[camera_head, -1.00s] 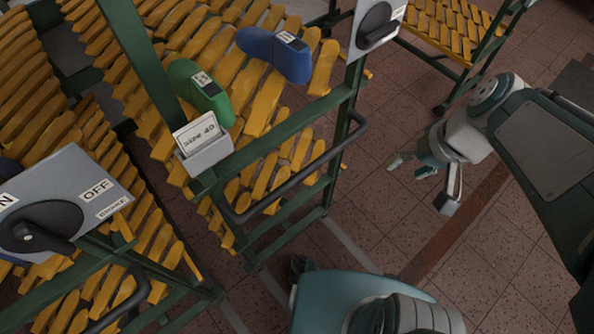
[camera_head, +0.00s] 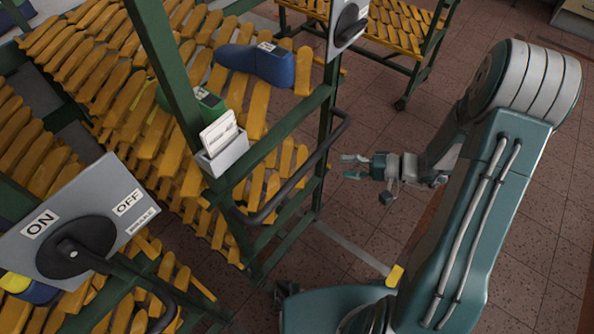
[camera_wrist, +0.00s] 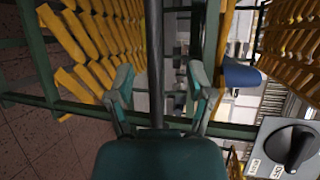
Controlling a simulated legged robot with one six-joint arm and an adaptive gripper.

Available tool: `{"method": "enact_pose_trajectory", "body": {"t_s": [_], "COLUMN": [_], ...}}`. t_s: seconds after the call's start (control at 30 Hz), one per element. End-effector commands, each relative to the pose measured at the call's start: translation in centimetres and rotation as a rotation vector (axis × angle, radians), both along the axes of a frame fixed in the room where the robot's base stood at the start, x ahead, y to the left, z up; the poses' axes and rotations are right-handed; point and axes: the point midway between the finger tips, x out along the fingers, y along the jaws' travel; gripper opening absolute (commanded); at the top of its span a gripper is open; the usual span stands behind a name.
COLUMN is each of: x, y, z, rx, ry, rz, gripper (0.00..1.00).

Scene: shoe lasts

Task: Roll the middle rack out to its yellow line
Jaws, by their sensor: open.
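The middle rack (camera_head: 268,145) is a green frame with yellow-orange wooden lasts. A blue last (camera_head: 256,64), a partly hidden green last (camera_head: 207,103) and a card holder (camera_head: 222,150) are on it. Its dark handle bar (camera_head: 292,190) runs along the near side. My gripper (camera_head: 346,167) is open and empty, just right of the bar, fingers pointing at it. In the wrist view a dark bar (camera_wrist: 155,50) runs between the open fingers (camera_wrist: 161,92); I cannot tell how near it is.
Another rack with an ON/OFF plate (camera_head: 80,225) and dark knob stands at the left front. A knob plate (camera_head: 347,28) is on the middle rack's far post. A further rack (camera_head: 400,45) stands behind. Brown tiled floor (camera_head: 375,220) is clear right of the middle rack.

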Motion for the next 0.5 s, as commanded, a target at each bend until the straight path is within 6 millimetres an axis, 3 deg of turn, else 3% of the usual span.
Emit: {"method": "enact_pose_trajectory", "body": {"t_s": [0.1, 0.23, 0.5], "x": [0.6, 0.9, 1.8], "y": [-0.6, -0.5, 3.5], "z": [-1.4, -1.8, -2.5], "rx": [0.040, 0.049, 0.045], "ry": [-0.010, -0.019, -0.018], "rz": [-0.053, -0.069, -0.062], "gripper": [0.68, 0.68, 0.68]}}
